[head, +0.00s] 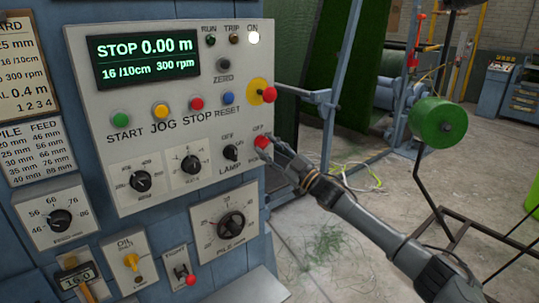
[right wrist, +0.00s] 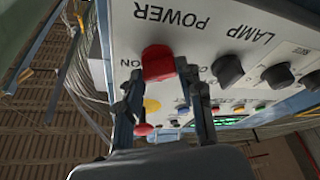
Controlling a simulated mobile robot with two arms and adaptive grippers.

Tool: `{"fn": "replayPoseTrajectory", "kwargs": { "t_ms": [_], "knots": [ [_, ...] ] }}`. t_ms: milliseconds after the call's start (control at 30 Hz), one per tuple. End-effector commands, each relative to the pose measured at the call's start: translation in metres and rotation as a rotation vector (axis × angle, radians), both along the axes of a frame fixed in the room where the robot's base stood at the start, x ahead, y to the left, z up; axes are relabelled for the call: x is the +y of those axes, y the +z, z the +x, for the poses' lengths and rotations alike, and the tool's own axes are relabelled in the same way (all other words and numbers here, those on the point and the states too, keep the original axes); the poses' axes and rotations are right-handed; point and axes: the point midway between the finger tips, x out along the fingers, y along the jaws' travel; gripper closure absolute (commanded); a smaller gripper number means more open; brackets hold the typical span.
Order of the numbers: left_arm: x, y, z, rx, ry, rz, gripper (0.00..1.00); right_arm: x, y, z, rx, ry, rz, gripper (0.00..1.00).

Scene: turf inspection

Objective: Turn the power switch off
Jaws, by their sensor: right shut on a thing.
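The red power switch (head: 262,142) is a knob at the right edge of the grey control panel (head: 120,190), with an OFF label above it. In the right wrist view the red knob (right wrist: 158,63) sits below the upside-down word POWER. My right gripper (head: 268,147) reaches it from the lower right, and its fingers are shut on the knob from both sides. The fingers partly cover the knob and nearby lettering. The ON lamp (head: 253,38) glows white, and the green display (head: 144,58) reads STOP 0.00 m. My left gripper is not in view.
A red mushroom button on a yellow disc (head: 259,91) sits just above the switch. The black lamp knob (head: 231,153) is close on its left. A green roll (head: 437,122) on a metal frame stands at the right. Loose green strands lie on the floor.

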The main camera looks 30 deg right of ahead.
Motion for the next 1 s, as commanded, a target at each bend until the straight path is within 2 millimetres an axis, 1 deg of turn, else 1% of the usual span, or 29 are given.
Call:
{"fn": "replayPoseTrajectory", "kwargs": {
  "t_ms": [133,367,700,1000],
  "knots": [
    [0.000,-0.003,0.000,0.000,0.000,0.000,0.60,-0.002,0.001,0.000,-0.011,-0.001,-0.144,0.94],
    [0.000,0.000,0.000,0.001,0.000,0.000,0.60,-0.003,0.003,0.000,-0.027,0.000,-0.362,0.94],
    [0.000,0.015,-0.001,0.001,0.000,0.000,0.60,-0.003,0.006,0.000,-0.052,0.000,-0.679,0.94],
    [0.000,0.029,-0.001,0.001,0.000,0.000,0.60,-0.003,0.007,0.000,-0.071,0.000,-0.906,0.94]
  ]
}}
